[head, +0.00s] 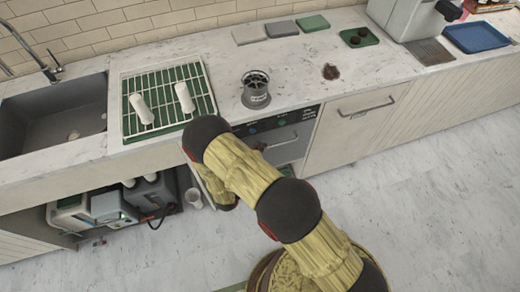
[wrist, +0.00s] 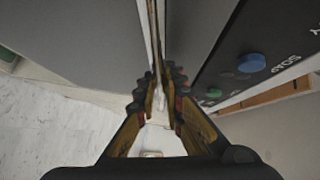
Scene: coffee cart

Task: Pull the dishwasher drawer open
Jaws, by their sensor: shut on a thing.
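The dishwasher (head: 290,141) is built in under the counter, with a dark control strip along its top. Its handle (head: 281,144) shows just right of my arm; the rest of its front is mostly hidden by the arm. In the wrist view the dark control panel (wrist: 262,66) with a blue and a green button lies at right, beside a grey front surface. My gripper (wrist: 158,88) is in front of the dishwasher, its fingers closed together on a narrow part, apparently the handle. In the head view the arm hides the fingertips and the grip.
On the counter (head: 300,72) above stand a rack (head: 172,82) with two white items and a dark grey cylinder (head: 256,91). A cabinet drawer with a handle (head: 366,108) is at right. Machines (head: 150,192) fill an open bay at left. The floor (head: 430,200) at right is clear.

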